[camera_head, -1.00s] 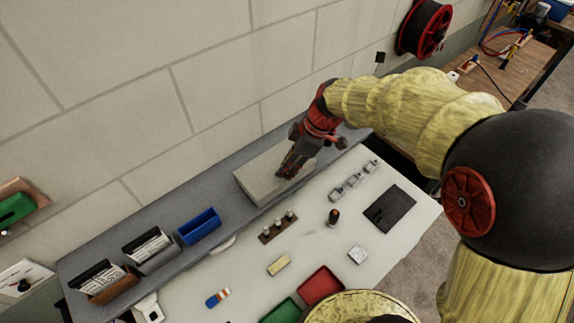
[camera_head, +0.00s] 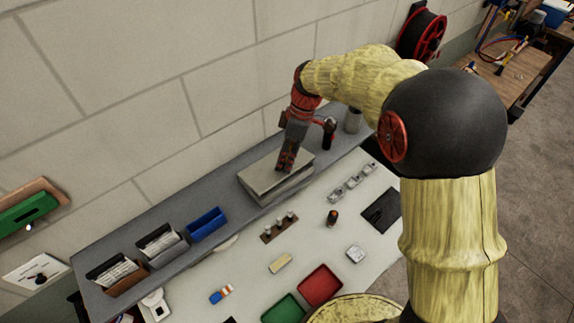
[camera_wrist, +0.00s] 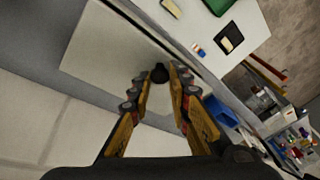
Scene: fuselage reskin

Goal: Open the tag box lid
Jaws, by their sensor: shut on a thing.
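The tag box (camera_head: 290,187) is a pale grey box on the grey shelf along the wall. Its flat lid (camera_head: 261,178) sits over it, with a dark line between lid and body, and looks slightly raised and tilted. In the wrist view the lid (camera_wrist: 105,50) fills the upper left, with a small dark knob (camera_wrist: 159,74) near its edge. My gripper (camera_head: 285,166) reaches down to the lid. In the wrist view my gripper (camera_wrist: 161,80) has its fingers on both sides of the knob, closed on it. The inside of the box is hidden.
A blue bin (camera_head: 207,224) and card holders (camera_head: 160,245) stand left on the shelf. A grey cylinder (camera_head: 353,120) stands right of the box. The white bench below holds a red tray (camera_head: 320,285), a green tray (camera_head: 284,308) and small parts. The wall is close behind.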

